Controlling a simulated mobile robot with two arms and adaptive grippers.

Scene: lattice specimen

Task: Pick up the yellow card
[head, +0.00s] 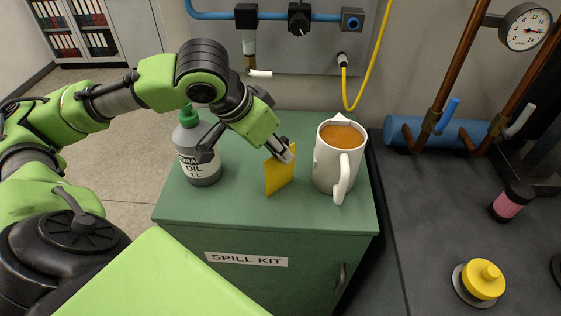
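The yellow card (279,176) stands upright on the green cabinet top (235,208), between the grey oil bottle and the white mug. My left gripper (246,154) comes down from above with its fingers spread wide. One finger is in front of the oil bottle (200,171); the other overlaps the card's upper edge. I cannot tell whether that finger touches the card. Nothing shows held between the fingers. My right gripper is not in view.
The white mug (328,168) of brown liquid stands close to the right of the card. The bottle has a green cap. A yellow hose (378,58) hangs behind. A dark bench at right holds a yellow knob (483,280) and a pink-and-black cylinder (510,203).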

